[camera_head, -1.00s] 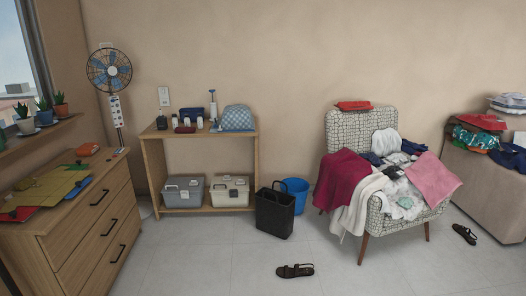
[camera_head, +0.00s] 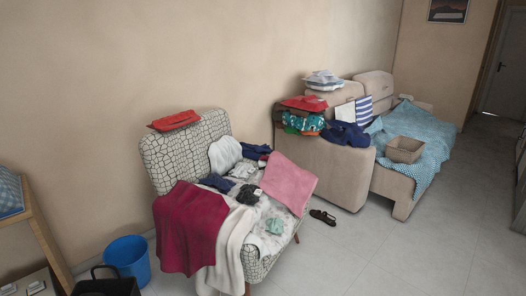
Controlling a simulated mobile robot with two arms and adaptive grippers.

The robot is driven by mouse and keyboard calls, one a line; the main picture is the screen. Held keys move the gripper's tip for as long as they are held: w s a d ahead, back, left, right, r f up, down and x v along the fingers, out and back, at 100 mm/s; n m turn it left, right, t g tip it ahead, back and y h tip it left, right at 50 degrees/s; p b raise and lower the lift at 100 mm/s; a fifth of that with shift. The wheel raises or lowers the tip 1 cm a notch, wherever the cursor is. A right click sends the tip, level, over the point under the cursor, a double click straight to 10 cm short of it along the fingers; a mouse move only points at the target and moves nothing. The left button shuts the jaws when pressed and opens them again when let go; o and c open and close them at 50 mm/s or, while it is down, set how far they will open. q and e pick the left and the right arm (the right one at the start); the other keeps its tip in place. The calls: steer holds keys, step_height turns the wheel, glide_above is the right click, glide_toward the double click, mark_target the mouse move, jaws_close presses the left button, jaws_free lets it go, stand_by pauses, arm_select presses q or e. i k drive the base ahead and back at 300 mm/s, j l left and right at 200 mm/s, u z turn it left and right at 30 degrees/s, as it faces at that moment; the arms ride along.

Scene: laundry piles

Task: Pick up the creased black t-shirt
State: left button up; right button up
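An armchair (camera_head: 160,160) with a cracked black-and-white pattern holds a pile of laundry. On its seat lies a small black crumpled cloth (camera_head: 247,194) with white on it; I cannot tell if it is the creased black t-shirt. Dark navy cloths lie beside it (camera_head: 217,182) and near the chair's back right (camera_head: 256,152). A white cloth (camera_head: 224,154), a pink towel (camera_head: 288,183), a crimson towel (camera_head: 188,228) and a cream towel (camera_head: 232,250) surround or hang from the seat. Neither of my grippers is in view.
A beige sofa (camera_head: 325,170) with folded clothes, a teal blanket (camera_head: 428,140) and a wicker basket (camera_head: 404,149) stands at right. A blue bucket (camera_head: 128,259) and black bin (camera_head: 105,287) stand left of the armchair. A dark sandal (camera_head: 323,217) lies on otherwise open floor.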

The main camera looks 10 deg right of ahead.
mark_target(250, 194)
steer(key=i+l+z, duration=0.15)
steer(key=i+z, duration=1.05)
steer(key=i+l+u, duration=0.2)
steer(key=i, duration=0.25)
steer(key=i+u, duration=0.2)
steer(key=i, duration=0.3)
